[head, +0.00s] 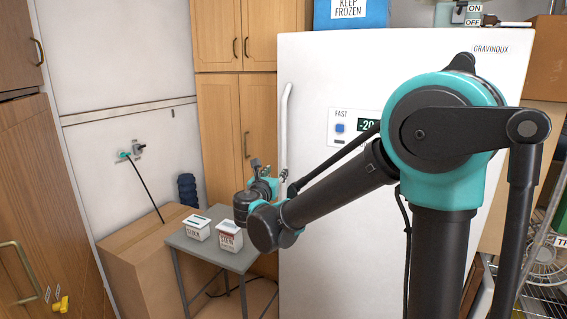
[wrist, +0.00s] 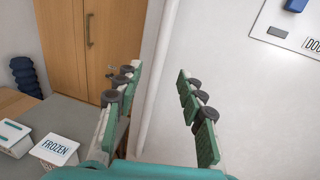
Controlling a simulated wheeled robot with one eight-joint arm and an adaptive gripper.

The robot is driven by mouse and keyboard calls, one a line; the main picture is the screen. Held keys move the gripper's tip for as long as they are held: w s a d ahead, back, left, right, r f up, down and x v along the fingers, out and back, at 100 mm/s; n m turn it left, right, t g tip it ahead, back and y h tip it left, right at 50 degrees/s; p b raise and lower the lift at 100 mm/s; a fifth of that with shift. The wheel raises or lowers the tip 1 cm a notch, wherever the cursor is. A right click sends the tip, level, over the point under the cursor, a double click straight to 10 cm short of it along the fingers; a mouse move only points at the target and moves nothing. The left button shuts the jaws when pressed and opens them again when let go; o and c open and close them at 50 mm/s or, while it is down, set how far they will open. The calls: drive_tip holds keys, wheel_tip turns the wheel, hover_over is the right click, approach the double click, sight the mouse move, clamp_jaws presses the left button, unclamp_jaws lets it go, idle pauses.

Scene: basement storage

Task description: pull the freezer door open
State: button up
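The freezer door (head: 315,210) is a tall white panel, and it looks shut. Its white vertical bar handle (head: 286,120) runs along the left edge. My gripper (head: 268,170) is near the lower end of the handle in the head view. In the wrist view my gripper (wrist: 160,95) is open, with a teal-padded finger on each side. A pale upright strip at the door's left edge (wrist: 158,85) shows between the fingers. I cannot tell whether either finger touches the handle. The white door face (wrist: 250,110) fills the right side of the wrist view.
Wooden cabinets (head: 222,120) stand behind. A blue box (head: 350,14) sits on top of the freezer.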

sight(283, 162)
drive_tip(key=w, duration=0.3)
drive_tip(key=w+d, duration=0.1)
drive_tip(key=w, duration=0.6)
drive_tip(key=shift+w+d, duration=0.35)
clamp_jaws()
